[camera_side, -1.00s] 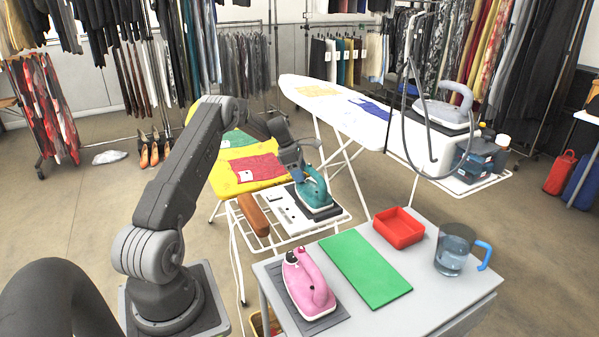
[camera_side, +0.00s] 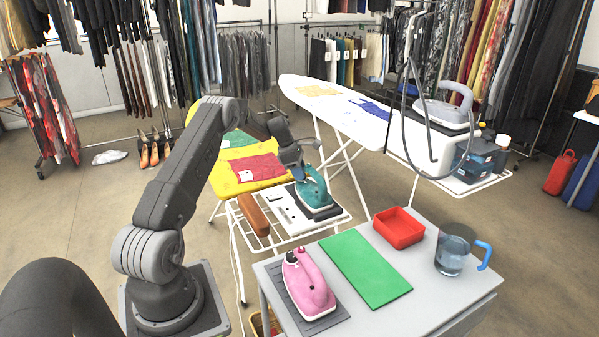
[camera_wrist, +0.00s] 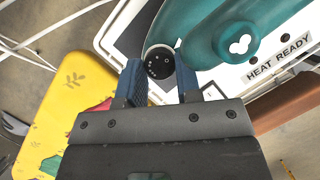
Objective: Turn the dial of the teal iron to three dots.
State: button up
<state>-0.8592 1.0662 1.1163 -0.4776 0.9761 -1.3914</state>
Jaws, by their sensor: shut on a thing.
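The teal iron (camera_side: 318,194) stands on a dark pad on the white rest at the end of the yellow board. It fills the top right of the wrist view (camera_wrist: 215,55). Its dial (camera_wrist: 159,66) is round, with a black face, small white marks and a pale rim. My gripper (camera_wrist: 160,78) has its blue fingers on either side of the dial and is shut on it. I cannot tell which mark the dial is set to. In the side view my gripper (camera_side: 299,173) is at the iron's left end, and the dial is hidden there.
A brown wooden block (camera_side: 253,214) lies left of the iron, and a "HEAT READY" label (camera_wrist: 279,59) is beside it. A pink iron (camera_side: 307,282), green mat (camera_side: 365,269), red tray (camera_side: 398,228) and blue-handled jug (camera_side: 453,251) are on the grey table in front.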

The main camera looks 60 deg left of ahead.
jog(key=m, duration=0.2)
jog(key=m+g+h, duration=0.1)
jog(key=m, duration=0.2)
jog(key=shift+w+a+g, duration=0.1)
jog(key=shift+w+g, duration=0.05)
jog(key=shift+g, duration=0.15)
jog(key=shift+w+m+g+h, duration=0.15)
jog(key=shift+m+g+h, duration=0.4)
jog(key=shift+m, duration=1.35)
jog(key=shift+g, duration=0.25)
jog(key=o, duration=0.9)
jog(key=shift+o, duration=0.2)
jog(key=shift+r, duration=0.15)
